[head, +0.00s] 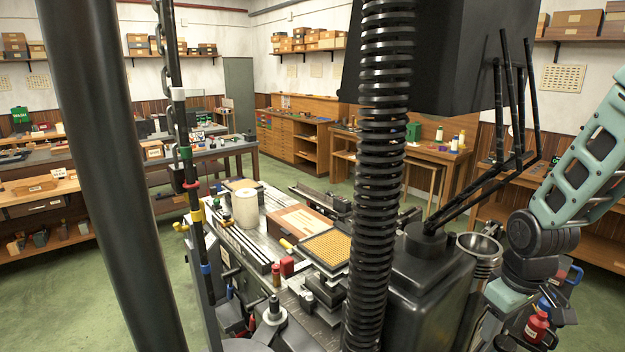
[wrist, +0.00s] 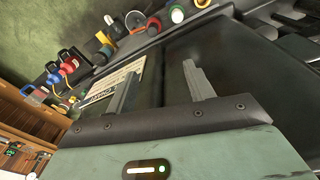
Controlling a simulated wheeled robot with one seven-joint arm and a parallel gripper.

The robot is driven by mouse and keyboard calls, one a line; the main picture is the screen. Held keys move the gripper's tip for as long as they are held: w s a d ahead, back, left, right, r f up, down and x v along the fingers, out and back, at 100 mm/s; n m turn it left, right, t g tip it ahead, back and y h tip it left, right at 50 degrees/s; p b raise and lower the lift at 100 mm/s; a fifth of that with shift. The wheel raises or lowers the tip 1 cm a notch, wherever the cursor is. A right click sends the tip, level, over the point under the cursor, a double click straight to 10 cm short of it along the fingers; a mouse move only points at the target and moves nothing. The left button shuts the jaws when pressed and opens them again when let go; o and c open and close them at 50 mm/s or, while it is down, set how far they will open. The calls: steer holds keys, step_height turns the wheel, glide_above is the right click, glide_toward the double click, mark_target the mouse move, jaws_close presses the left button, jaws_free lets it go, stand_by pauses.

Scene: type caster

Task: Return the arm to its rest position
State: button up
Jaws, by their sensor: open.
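My gripper (wrist: 160,90) shows in the wrist view with its two grey fingers apart. Nothing is between them. Beyond the fingers lie a dark flat surface and a pale printed card or plate, seen tilted. I cannot tell how far they are from the fingertips. In the head view my pale green arm (head: 590,160) is at the right edge, bent at a dark joint. The gripper itself cannot be made out there.
A type-casting machine with a black coiled spring (head: 383,150) and dark post (head: 105,150) fills the foreground. Its bed holds a gridded matrix case (head: 328,248) and a cream cylinder (head: 245,207). A red can (head: 537,327) is near my arm. Green floor (head: 70,300) is open at left.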

steer(key=s+a+r+m+t, duration=0.1)
steer(key=s+a+r+m, duration=0.25)
steer(key=s+r, duration=0.4)
steer(key=s+a+f+n+g+b, duration=0.1)
steer(key=s+a+f+n+b, duration=0.2)
steer(key=s+a+f+b, duration=0.3)
steer(key=s+a+f+n+g+y+b, duration=0.1)
steer(key=s+a+f+n+b, duration=0.3)
steer(key=s+a+f+b, duration=0.3)
steer(key=a+f+b, duration=0.2)
steer(key=a+b, duration=0.3)
steer(key=shift+s, duration=0.2)
